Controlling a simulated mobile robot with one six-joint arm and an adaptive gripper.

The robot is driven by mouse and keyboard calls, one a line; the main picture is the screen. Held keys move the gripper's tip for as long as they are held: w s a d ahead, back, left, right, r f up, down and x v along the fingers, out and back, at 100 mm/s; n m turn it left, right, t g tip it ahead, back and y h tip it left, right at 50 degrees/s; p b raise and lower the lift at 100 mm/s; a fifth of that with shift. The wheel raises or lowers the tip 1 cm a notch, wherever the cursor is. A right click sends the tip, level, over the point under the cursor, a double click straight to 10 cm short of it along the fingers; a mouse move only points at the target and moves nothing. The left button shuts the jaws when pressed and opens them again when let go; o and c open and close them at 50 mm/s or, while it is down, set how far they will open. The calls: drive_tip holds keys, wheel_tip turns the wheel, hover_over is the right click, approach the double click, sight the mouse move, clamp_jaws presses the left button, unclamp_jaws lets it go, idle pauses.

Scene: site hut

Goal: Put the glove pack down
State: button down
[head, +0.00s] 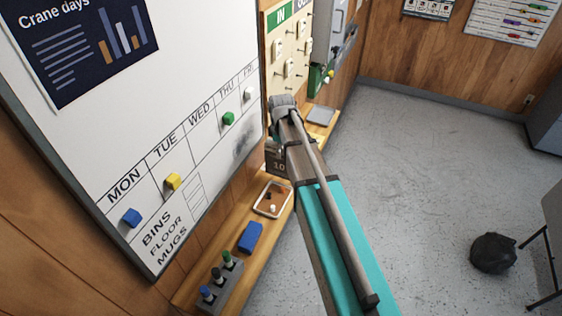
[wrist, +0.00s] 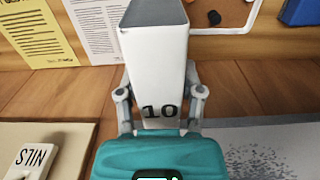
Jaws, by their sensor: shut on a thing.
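The glove pack (wrist: 160,65) is a pale, upright box with a dark top and a black "10" low on its face. In the wrist view my gripper (wrist: 160,95) has one grey finger on each side of it and is shut on it. In the head view the pack (head: 278,160) shows as a grey box marked "10" over the wooden shelf (head: 222,232), partly hidden by my arm. I cannot tell whether its base touches the shelf.
A small tray (head: 272,199) with little pieces, a blue eraser (head: 250,237) and a marker holder (head: 221,284) stand along the shelf's near part. A grey pad (head: 320,116) lies beyond. The whiteboard (head: 215,160) and key board (head: 290,50) line the wall. Papers (wrist: 100,28) lie near the pack.

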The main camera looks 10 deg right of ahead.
drive_tip(key=shift+w+f, duration=0.15)
drive_tip(key=shift+f, duration=0.1)
drive_tip(key=shift+w+d+f+b, duration=0.1)
drive_tip(key=shift+w+f+b, duration=0.1)
drive_tip(key=shift+f+b, duration=0.85)
drive_tip(key=shift+w+f+b, duration=0.2)
drive_tip(key=shift+f+b, duration=0.75)
drive_tip(key=shift+b, duration=0.05)
drive_tip(key=shift+f, duration=0.15)
drive_tip(key=shift+c, duration=1.2)
unclamp_jaws()
drive_tip(key=shift+r, duration=0.25)
wheel_tip(320, 180, up, 12)
drive_tip(key=p, duration=1.2)
